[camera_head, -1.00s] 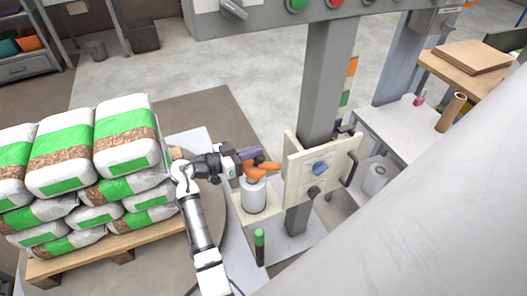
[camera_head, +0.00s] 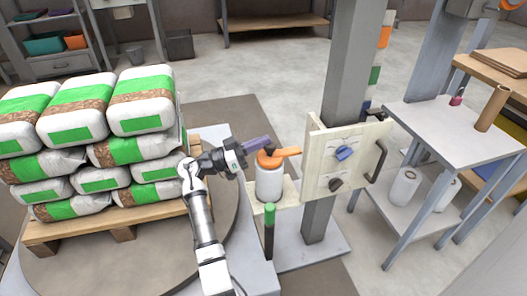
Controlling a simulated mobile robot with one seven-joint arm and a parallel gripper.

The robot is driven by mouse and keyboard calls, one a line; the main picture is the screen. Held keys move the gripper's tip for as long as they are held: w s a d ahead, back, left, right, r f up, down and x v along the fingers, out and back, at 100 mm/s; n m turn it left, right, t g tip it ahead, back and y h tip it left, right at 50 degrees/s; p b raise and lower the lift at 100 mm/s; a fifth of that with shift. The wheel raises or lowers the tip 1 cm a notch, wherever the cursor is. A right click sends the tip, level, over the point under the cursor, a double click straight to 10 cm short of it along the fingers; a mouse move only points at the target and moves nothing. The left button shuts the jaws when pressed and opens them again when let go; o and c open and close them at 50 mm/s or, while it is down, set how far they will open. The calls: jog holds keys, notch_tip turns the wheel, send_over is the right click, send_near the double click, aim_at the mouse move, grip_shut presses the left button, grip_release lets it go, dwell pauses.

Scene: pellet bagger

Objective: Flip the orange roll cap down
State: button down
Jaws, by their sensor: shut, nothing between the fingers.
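The orange roll cap (camera_head: 285,153) is at the top of an upright white roll (camera_head: 269,184). Its rounded part lies over the roll's top, and a bar sticks out to the right toward the cream panel. My gripper (camera_head: 264,141) comes in from the left, just above and behind the cap. Its purple-grey fingers look closed together and hold nothing. Part of the cap is hidden near the fingertips, and I cannot tell whether they touch it.
A cream panel (camera_head: 314,186) with blue and dark knobs stands right of the roll, before a grey post (camera_head: 352,75). A green-topped post (camera_head: 269,222) stands in front. Stacked bags on a pallet (camera_head: 72,232) fill the left. A white table (camera_head: 450,130) is at right.

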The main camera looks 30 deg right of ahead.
jog(key=shift+f, duration=0.4)
jog(key=shift+w+a, duration=0.1)
jog(key=shift+a, duration=0.05)
jog(key=v, duration=0.7)
jog(key=shift+a+r, duration=0.1)
dwell(0.4)
